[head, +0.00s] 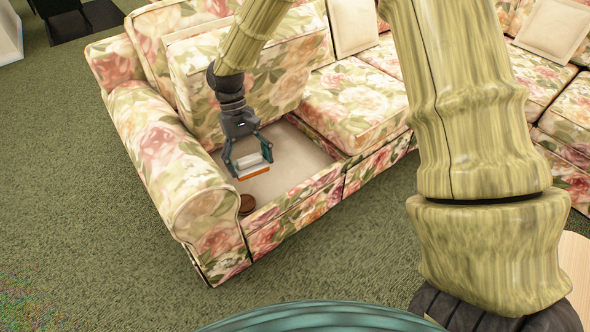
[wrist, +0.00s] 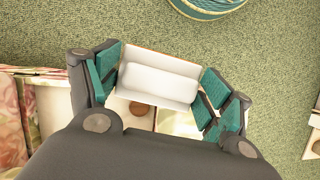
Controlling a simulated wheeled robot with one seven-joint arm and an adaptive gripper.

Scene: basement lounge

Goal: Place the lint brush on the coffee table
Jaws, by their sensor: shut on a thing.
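The lint brush (head: 252,168), white with an orange-brown edge, is held in my gripper (head: 248,160) above the left end of the floral sofa. In the wrist view, the brush (wrist: 158,82) lies between the teal fingers of my gripper (wrist: 160,85), which are shut on its two ends. A pale wooden surface (head: 576,262) shows at the right edge of the head view, partly hidden by my arm. It may be the coffee table, but too little shows to be sure.
The floral sofa (head: 158,150) has a bare, pale seat area (head: 292,150) under my gripper, with a cushion (head: 196,90) standing against its back. A round brown thing (head: 246,204) lies by the armrest. Green carpet (head: 80,215) is clear in front.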

